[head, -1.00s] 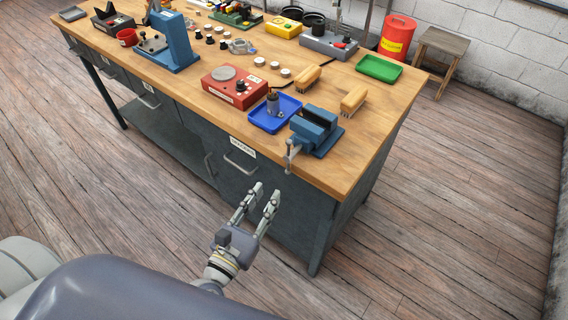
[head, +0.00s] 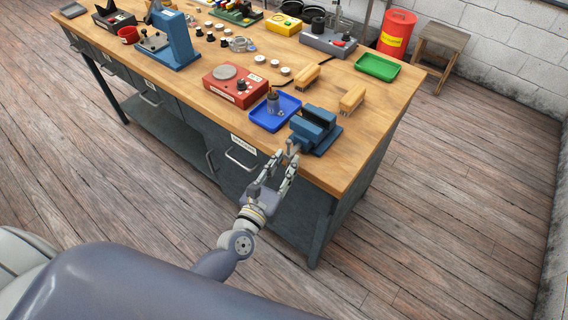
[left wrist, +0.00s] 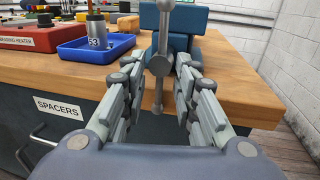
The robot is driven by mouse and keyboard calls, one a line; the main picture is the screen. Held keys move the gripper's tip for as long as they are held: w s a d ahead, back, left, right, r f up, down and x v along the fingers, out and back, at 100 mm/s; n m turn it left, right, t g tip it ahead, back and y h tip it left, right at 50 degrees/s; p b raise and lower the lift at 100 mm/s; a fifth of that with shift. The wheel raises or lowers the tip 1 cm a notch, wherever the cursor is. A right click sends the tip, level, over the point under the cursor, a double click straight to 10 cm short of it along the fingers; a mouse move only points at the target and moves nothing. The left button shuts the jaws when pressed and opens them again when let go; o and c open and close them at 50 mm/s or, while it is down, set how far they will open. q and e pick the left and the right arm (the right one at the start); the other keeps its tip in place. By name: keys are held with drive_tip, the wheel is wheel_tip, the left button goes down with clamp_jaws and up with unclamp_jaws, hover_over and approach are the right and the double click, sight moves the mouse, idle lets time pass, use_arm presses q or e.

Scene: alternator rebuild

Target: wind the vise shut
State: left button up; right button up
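The blue vise (head: 316,126) is fixed at the front edge of the workbench, near its right end. In the left wrist view the vise (left wrist: 195,22) is straight ahead, with its grey screw hub and handle bar (left wrist: 159,64) facing me. The bar stands about upright. My left gripper (head: 287,157) is at the bench edge in front of the vise. In the left wrist view its fingers (left wrist: 160,78) are apart, one on each side of the bar, and I see no clear contact. The vise's jaw gap is hard to make out. My right gripper is not in view.
A blue tray (head: 263,122) holding a grey cylinder (head: 273,103) sits just left of the vise. Two wooden-handled brushes (head: 352,99) lie behind it. A red bearing heater (head: 236,88) stands further left.

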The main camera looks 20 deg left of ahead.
use_arm(q)
clamp_jaws()
